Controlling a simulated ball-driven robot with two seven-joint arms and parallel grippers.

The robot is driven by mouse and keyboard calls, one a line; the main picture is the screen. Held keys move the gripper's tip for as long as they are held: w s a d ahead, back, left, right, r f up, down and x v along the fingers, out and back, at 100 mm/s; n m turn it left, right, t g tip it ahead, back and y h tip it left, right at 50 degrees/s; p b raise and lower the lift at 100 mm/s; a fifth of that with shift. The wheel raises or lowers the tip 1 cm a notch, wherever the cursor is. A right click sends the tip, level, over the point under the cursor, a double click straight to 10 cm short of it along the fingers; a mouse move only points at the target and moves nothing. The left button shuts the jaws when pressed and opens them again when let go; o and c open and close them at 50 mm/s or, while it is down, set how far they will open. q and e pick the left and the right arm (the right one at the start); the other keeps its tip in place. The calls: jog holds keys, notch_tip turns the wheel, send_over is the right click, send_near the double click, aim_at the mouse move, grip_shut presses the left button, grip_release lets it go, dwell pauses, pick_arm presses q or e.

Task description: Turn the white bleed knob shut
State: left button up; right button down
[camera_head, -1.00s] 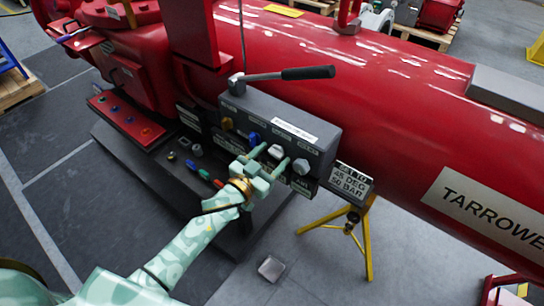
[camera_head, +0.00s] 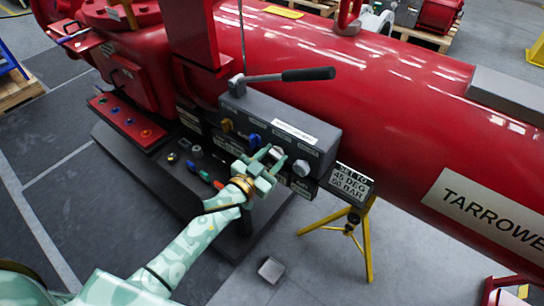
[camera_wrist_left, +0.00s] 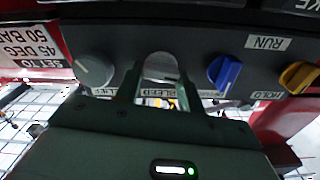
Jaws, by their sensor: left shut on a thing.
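The white bleed knob (camera_head: 275,152) is on the front face of the dark grey control box (camera_head: 300,120). In the left wrist view the white knob (camera_wrist_left: 160,66) sits between my two fingers, its lower part partly hidden. My left gripper (camera_head: 271,158) is at the box front, shut on the white knob. In the left wrist view the fingers of my left gripper (camera_wrist_left: 160,78) reach up on both sides of it. The knob's exact turn angle cannot be told. My right gripper is not in view.
A grey knob (camera_wrist_left: 95,70) and a blue knob (camera_wrist_left: 225,72) flank the white one; an orange knob (camera_wrist_left: 298,76) is beyond. A black-handled lever (camera_head: 308,74) lies above the box.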

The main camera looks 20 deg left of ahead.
pick_arm(q)
jog(key=m, duration=0.4)
jog(key=shift+d, duration=0.1)
jog(key=m, duration=0.3)
jog(key=shift+f+m, duration=0.15)
jog(key=shift+m, duration=0.25)
jog(key=m+b, duration=0.1)
jog(key=m, duration=0.2)
jog(key=shift+s+d+f+m, duration=0.1)
jog(key=shift+m, duration=0.2)
jog(key=shift+m+b, duration=0.55)
jog(key=shift+m, duration=1.25)
jog(key=o, duration=1)
